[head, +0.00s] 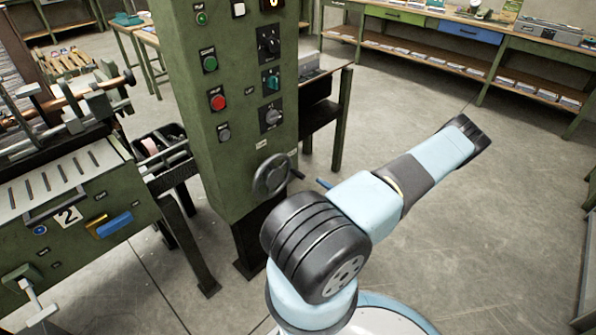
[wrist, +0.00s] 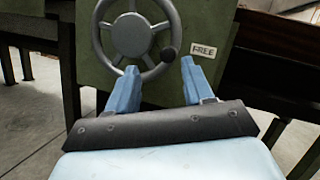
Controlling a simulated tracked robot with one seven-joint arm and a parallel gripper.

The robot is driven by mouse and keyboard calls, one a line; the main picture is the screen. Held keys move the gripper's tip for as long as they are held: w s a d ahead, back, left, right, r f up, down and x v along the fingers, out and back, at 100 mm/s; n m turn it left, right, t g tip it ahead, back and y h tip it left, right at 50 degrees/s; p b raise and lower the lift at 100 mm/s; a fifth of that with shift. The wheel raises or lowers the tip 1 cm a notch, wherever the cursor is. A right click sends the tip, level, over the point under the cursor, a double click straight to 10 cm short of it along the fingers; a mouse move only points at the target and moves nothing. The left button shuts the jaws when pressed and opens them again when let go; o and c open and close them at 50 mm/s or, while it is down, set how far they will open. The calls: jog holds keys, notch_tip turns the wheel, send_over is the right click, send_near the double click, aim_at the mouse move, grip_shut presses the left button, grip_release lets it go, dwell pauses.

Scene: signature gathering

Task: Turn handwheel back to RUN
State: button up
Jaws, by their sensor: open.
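The handwheel (head: 271,176) is a dark grey spoked wheel low on the front of the green control cabinet (head: 232,150). A white FREE label (wrist: 203,49) is right of the knob. No RUN label is readable. My gripper (wrist: 158,72) is open and empty, its two blue fingers apart below the wheel, the right one near the knob. I cannot tell whether it touches. In the head view my arm mostly hides the gripper.
The cabinet carries a red button (head: 217,101), a green button (head: 209,62) and several dark knobs above the wheel. A green machine (head: 66,190) marked 2 stands at the left. Workbenches (head: 470,42) line the back right. The floor (head: 480,220) at right is clear.

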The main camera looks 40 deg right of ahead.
aim_at(293, 170)
jog(key=w+r+h, duration=0.1)
jog(key=w, duration=0.2)
jog(key=w+a+m+t+h, duration=0.1)
jog(key=w, duration=0.3)
jog(key=w+a+r+m, duration=0.1)
jog(key=w, duration=0.3)
jog(key=shift+w+r+t+h, duration=0.15)
jog(key=shift+r+t+h, duration=0.15)
jog(key=shift+h, duration=0.1)
grip_shut()
dwell(0.4)
